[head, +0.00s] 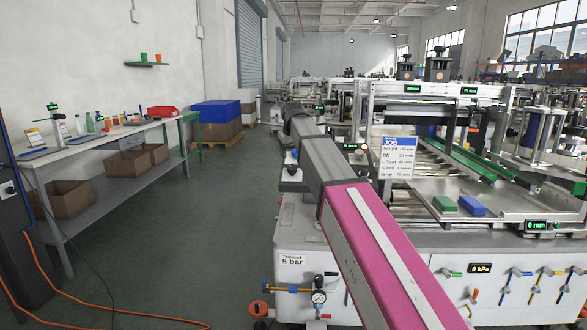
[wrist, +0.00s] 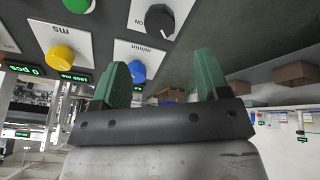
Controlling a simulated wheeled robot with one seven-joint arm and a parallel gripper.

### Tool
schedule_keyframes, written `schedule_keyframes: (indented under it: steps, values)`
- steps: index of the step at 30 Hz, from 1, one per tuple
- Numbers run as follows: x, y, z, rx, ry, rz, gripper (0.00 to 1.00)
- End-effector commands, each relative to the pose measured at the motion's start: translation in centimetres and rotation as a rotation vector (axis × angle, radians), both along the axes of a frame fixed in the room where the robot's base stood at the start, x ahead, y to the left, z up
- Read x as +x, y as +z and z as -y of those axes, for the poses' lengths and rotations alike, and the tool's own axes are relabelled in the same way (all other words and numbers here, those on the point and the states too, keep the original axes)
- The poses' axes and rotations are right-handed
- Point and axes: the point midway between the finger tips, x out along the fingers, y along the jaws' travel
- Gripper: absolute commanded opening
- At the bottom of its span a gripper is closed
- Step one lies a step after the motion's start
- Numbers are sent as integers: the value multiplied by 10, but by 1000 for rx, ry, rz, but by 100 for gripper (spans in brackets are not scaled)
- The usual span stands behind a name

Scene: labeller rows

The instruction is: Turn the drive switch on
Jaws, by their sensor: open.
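The wrist view is upside down. A black rotary knob (wrist: 159,18) sits on a white plate there, with lettering that seems to read ON; it is probably the drive switch, but no drive label is readable. My gripper (wrist: 161,62) is open and empty, its two green fingers spread apart. The black knob is beyond the fingertips, between them in the picture and apart from both. A blue knob (wrist: 137,71) on a plate marked m/min shows close beside the left finger; I cannot tell whether they touch. In the head view my pink arm hides the knobs.
A yellow knob (wrist: 61,57) and a green knob (wrist: 80,4) sit on the same panel. In the head view, the machine (head: 400,220) stands right of a clear floor aisle (head: 210,220). A workbench (head: 95,140) lines the left wall. An orange hose (head: 110,318) crosses the floor.

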Motion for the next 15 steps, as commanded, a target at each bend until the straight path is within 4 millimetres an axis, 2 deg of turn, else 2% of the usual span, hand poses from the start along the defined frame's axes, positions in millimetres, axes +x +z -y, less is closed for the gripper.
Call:
schedule_keyframes:
  steps: [6, 15]
  values:
    - [16, -37, -1, -1, -1, -4, 69]
    - [34, -74, -2, 1, -1, -1, 69]
